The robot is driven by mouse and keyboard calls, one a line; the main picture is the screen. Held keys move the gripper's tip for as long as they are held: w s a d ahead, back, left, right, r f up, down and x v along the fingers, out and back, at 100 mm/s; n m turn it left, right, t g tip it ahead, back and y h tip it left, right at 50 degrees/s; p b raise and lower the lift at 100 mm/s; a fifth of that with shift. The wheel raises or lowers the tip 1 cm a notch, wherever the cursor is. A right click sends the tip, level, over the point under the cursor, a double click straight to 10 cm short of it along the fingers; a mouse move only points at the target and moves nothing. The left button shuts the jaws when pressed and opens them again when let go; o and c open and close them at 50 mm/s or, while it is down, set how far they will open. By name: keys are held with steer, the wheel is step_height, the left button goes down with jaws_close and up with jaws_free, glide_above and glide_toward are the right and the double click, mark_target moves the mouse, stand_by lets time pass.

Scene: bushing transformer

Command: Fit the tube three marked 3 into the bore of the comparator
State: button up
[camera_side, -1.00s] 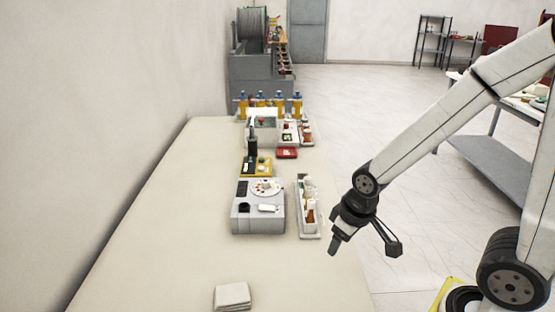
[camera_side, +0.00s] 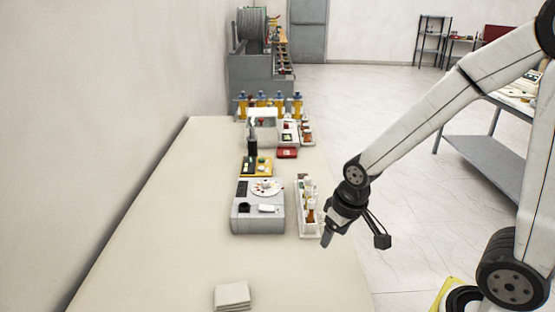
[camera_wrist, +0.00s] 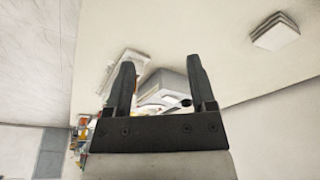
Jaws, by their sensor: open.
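The comparator (camera_side: 246,221) is a grey box with a white disc and a dark round opening on its top, standing on the bench. In the wrist view, the comparator (camera_wrist: 172,84) shows between my fingers. A narrow white rack (camera_side: 310,235) stands to its right and holds several tubes (camera_side: 311,212) with pale tops and reddish or amber contents. The number marks are too small to read. My gripper (camera_side: 326,240) is open and empty, in front of and to the right of the rack's near end. Its fingers also show wide apart in the wrist view (camera_wrist: 163,68).
A folded white cloth (camera_side: 232,295) lies near the front of the bench (camera_side: 170,240). Behind the comparator are a yellow tray (camera_side: 248,172), a red box (camera_side: 287,153) and several blue-capped bottles (camera_side: 297,104).

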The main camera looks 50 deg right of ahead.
steer(key=w+d+r+m+g, duration=0.1)
steer(key=w+d+m, duration=0.25)
steer(key=w, duration=0.25)
steer(key=w+d+r+m, duration=0.1)
steer(key=w+d+m, duration=0.25)
steer(key=w, duration=0.35)
steer(key=m+g, duration=0.1)
steer(key=m, duration=0.7)
glide_above(307, 178)
steer(key=shift+s+a+r, duration=0.25)
steer(key=shift+a+r, duration=0.15)
steer(key=shift+a, duration=0.05)
steer(key=shift+w+d, duration=0.25)
steer(key=shift+d, duration=0.2)
steer(key=shift+f, duration=1.25)
steer(key=shift+a+f, duration=0.1)
steer(key=shift+f, duration=2.5)
jaws_close()
